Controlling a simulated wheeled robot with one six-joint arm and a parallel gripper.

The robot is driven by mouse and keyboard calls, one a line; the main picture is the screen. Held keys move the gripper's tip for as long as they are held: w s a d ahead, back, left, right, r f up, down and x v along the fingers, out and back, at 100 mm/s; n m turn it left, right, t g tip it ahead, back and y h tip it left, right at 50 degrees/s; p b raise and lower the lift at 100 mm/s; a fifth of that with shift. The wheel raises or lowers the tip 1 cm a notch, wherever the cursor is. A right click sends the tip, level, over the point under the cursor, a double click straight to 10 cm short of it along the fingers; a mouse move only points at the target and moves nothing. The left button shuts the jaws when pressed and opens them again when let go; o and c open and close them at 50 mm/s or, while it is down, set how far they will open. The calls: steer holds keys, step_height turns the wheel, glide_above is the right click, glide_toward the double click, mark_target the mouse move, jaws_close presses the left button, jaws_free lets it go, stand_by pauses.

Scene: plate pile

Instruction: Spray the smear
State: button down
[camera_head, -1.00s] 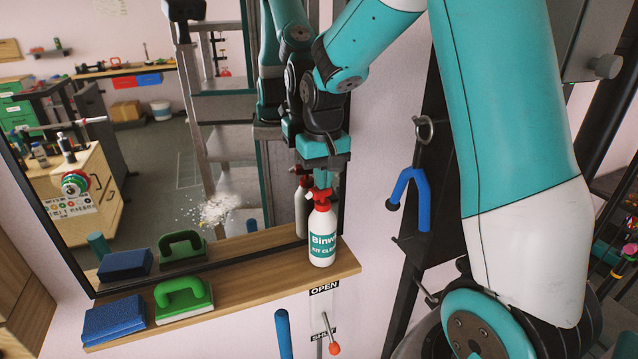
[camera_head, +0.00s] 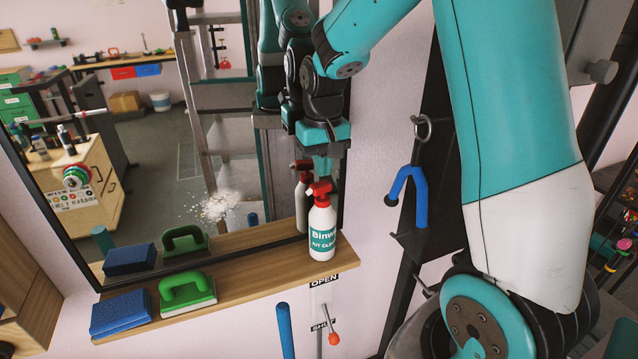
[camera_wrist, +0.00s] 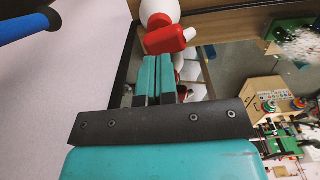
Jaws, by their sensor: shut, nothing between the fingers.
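The smear (camera_head: 221,206) is a whitish speckled patch on the mirror, left of the bottle. It also shows at the upper right of the wrist view (camera_wrist: 302,45). The white spray bottle (camera_head: 321,240), with a teal label and red trigger head, stands upright on the wooden shelf. Its red head (camera_wrist: 168,38) is just beyond my fingertips in the wrist view. My gripper (camera_head: 325,174) is above the bottle's head, pointing down, with its teal fingers (camera_wrist: 158,60) together and empty. The head partly hides the fingertips, so contact is hard to judge.
A green-handled scrubber (camera_head: 187,296) and blue sponge (camera_head: 121,313) lie at the shelf's (camera_head: 255,283) left end. The mirror (camera_head: 150,180) rises behind, reflecting the room. A red-knobbed lever (camera_head: 333,338) is below the shelf.

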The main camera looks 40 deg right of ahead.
mark_target(323, 183)
steer(key=shift+f, duration=0.15)
steer(key=shift+f+b, duration=1.1)
steer(key=shift+f, duration=0.55)
steer(key=shift+r, duration=0.2)
steer(key=shift+r+p, duration=1.65)
steer(key=shift+p, duration=0.05)
step_height(323, 183, up, 6)
steer(key=p, duration=0.5)
